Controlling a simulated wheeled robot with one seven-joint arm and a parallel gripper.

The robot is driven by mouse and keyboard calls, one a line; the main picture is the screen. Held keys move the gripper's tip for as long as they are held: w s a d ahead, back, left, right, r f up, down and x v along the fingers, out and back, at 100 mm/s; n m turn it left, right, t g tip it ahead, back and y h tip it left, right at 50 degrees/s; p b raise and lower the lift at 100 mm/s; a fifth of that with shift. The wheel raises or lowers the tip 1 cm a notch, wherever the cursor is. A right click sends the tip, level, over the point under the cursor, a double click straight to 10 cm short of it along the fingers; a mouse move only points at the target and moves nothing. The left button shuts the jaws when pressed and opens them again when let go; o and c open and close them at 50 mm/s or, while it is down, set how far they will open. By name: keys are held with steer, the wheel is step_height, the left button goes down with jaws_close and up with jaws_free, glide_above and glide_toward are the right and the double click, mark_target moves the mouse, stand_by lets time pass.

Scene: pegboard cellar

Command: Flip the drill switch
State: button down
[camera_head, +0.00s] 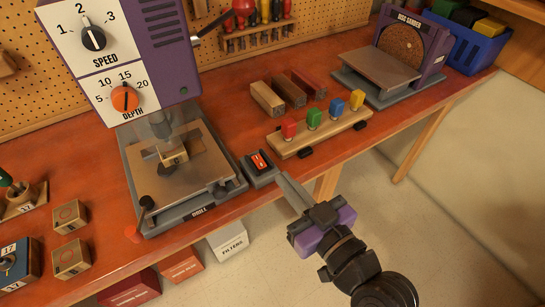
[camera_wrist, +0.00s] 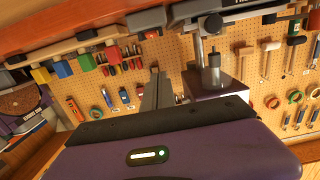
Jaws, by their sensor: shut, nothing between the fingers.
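The purple drill press (camera_head: 158,40) stands on the bench at left in the head view, with SPEED and DEPTH dials on its front. The drill switch (camera_head: 260,162) is a red rocker on a small grey box at the bench's front edge, right of the drill's base. My gripper (camera_head: 281,178) is shut and empty, its fingertips just right of and in front of the switch box; contact cannot be told. In the wrist view my fingers (camera_wrist: 155,74) point away together, and the picture looks upside down.
A wooden rack (camera_head: 320,134) with coloured blocks lies right of the switch. A disc sander (camera_head: 405,50) and a blue bin (camera_head: 470,45) stand farther right. Wooden blocks (camera_head: 70,217) sit left of the drill. The floor in front of the bench is open.

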steer(key=p, duration=0.3)
glide_above(261, 168)
steer(key=shift+s+d+f, duration=0.2)
step_height(261, 168, down, 3)
steer(key=shift+w+a+r, duration=0.1)
steer(key=shift+w+f+b, duration=0.1)
steer(key=shift+f+b, duration=0.2)
steer(key=shift+f, duration=0.45)
